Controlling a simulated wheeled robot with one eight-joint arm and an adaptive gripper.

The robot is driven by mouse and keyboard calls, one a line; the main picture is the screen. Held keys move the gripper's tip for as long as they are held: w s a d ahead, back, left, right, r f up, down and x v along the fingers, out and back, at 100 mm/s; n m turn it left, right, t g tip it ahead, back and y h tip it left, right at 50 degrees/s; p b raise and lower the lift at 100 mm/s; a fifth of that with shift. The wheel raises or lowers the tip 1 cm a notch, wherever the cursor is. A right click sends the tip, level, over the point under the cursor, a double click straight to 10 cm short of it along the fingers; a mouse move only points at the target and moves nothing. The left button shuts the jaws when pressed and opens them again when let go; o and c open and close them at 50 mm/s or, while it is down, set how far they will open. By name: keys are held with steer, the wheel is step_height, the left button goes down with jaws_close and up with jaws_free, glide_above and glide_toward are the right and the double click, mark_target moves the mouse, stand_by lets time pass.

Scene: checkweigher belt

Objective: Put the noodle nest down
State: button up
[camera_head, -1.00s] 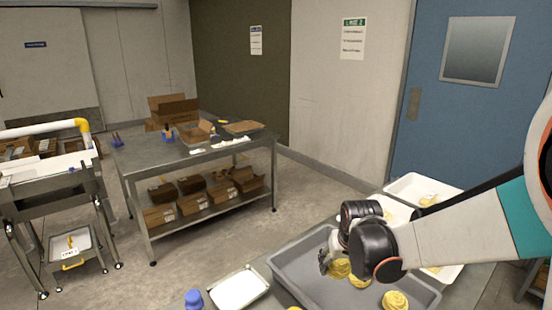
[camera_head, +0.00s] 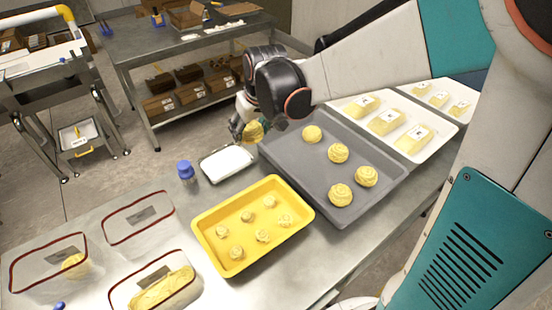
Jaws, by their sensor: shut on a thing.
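My gripper (camera_head: 246,131) is shut on a yellow noodle nest (camera_head: 254,132). It holds the nest at the upper left corner of the grey tray (camera_head: 290,158), close to the white flat plate (camera_head: 226,163). I cannot tell how high the nest is above the table. Several more noodle nests, one of them here (camera_head: 338,152), lie apart in the grey tray. A yellow tray (camera_head: 208,238) in front holds several smaller nests. The fingers are partly hidden by the wrist.
A blue-capped bottle (camera_head: 186,172) stands left of the white plate. Clear bins with red rims (camera_head: 138,222) are at lower left. White trays (camera_head: 437,140) with labelled yellow blocks lie right of the grey tray. A steel table (camera_head: 120,40) stands behind.

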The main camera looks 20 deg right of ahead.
mark_target(254, 180)
step_height(254, 180, down, 19)
steer(key=b, duration=0.7)
steer(key=shift+f, duration=0.15)
steer(key=shift+f, duration=0.15)
steer(key=o, duration=1.1)
